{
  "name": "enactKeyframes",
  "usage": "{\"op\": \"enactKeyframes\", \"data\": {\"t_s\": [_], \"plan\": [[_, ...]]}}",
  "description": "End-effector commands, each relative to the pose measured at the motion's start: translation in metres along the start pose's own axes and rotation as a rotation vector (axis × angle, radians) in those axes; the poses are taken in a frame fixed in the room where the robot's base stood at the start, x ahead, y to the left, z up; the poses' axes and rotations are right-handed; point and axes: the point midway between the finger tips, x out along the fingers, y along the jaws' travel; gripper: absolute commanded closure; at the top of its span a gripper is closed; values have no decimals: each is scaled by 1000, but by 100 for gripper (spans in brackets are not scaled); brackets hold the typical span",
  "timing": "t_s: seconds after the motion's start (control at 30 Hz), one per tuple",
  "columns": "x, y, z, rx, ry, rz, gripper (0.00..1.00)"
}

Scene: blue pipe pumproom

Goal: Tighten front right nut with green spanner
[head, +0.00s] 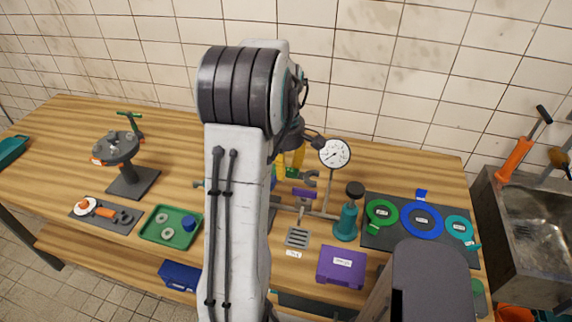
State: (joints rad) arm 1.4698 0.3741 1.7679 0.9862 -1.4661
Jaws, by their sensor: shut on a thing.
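My gripper (290,168) is to the right of my arm, which partly covers it. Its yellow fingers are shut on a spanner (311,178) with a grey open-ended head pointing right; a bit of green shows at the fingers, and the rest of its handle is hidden. The round grey flange (115,147) stands on a post at the left of the bench, with several nuts on top. The front right nut is too small to tell its tightness. My gripper and spanner are far to the right of the flange.
A green tool (130,117) rises behind the flange. A green tray (171,226) and orange-handled tool (86,207) lie in front. A dial gauge (334,153), teal bottle-shaped object (347,218), purple box (341,266) and ring mat (407,239) are right. Bare wood lies behind the tray.

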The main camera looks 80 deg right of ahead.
Motion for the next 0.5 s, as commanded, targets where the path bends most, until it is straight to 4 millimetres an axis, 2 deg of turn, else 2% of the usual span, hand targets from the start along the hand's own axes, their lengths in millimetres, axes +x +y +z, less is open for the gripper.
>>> {"op": "enactKeyframes", "data": {"t_s": [0.5], "plan": [[28,0,0,2,0,1,100]]}}
